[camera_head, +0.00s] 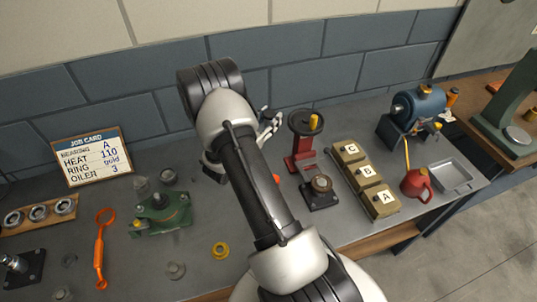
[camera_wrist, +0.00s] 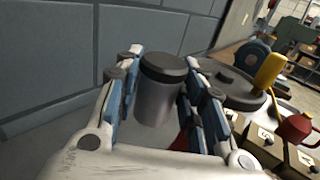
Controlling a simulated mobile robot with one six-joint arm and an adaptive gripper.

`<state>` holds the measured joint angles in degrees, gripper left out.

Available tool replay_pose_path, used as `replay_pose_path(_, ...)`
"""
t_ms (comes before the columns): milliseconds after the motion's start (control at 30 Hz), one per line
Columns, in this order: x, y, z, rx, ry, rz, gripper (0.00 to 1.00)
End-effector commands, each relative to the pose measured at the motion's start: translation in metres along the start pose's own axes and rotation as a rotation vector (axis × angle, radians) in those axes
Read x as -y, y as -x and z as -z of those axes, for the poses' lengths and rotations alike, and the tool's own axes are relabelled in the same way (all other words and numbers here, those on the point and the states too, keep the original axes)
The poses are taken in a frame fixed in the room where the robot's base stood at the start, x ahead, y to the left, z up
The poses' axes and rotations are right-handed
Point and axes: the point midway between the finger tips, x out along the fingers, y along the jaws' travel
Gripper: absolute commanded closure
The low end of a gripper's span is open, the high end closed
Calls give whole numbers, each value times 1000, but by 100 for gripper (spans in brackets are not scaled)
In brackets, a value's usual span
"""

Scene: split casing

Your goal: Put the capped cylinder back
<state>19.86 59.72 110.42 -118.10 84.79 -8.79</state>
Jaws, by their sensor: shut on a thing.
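In the wrist view, a grey cylinder with a dark cap (camera_wrist: 160,88) stands between the blue-padded fingers of my gripper (camera_wrist: 158,98). The fingers are shut on its sides, and the cap faces up. In the head view, my gripper (camera_head: 268,126) is partly behind my arm, left of the red press, and I cannot make out the held cylinder there. A green casing (camera_head: 160,214) sits on the bench to the left.
A red press with a black wheel (camera_head: 305,122) and yellow handle stands close to the right. Boxes labelled A, B and C (camera_head: 366,178), a red oil can (camera_head: 416,184) and a grey tray (camera_head: 450,175) lie farther right. A job card (camera_head: 92,157) leans at the back left.

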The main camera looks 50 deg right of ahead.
Motion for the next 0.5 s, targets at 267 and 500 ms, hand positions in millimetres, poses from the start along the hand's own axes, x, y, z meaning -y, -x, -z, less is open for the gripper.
replay_pose_path(267,0,0,79,1,2,1,92)
replay_pose_path(500,0,-1,109,3,-1,1,92)
